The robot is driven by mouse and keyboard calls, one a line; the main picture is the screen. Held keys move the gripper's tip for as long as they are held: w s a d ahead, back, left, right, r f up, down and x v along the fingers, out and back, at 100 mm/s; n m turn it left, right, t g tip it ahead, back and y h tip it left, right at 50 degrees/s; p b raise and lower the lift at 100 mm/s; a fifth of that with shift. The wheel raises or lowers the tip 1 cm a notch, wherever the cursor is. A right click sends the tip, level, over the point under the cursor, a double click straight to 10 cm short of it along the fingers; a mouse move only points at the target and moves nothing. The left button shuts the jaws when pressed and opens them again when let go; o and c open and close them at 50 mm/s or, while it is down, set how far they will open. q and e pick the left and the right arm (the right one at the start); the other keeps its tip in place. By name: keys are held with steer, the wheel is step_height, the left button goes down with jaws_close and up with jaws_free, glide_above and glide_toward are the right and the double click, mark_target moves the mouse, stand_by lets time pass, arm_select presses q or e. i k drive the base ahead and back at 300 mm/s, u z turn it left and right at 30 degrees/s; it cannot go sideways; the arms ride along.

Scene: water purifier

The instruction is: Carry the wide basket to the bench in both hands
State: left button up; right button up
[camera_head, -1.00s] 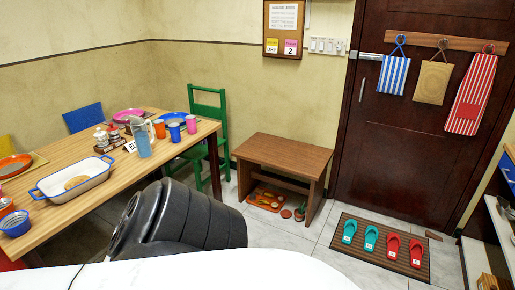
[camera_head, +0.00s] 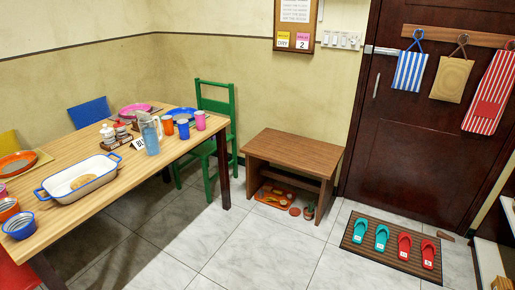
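I cannot tell whether this is the task's wide basket; no other wide basket shows. The brown wooden bench (camera_head: 290,150) stands against the wall in the middle, its top bare. Neither of my grippers is in view.
The wooden table (camera_head: 75,150) also holds a pitcher (camera_head: 149,134), cups and plates. A green chair (camera_head: 213,105) stands between table and bench. A mat (camera_head: 362,248) with several slippers lies before the door. The tiled floor (camera_head: 180,238) in front of the bench is clear.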

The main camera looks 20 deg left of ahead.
mark_target(298, 146)
steer(key=u, duration=0.55)
steer(key=k, duration=0.6)
steer(key=z, duration=0.25)
steer(key=i, duration=2)
steer(key=z, duration=1.55)
steer(key=i, duration=1.4)
steer(key=z, duration=1.45)
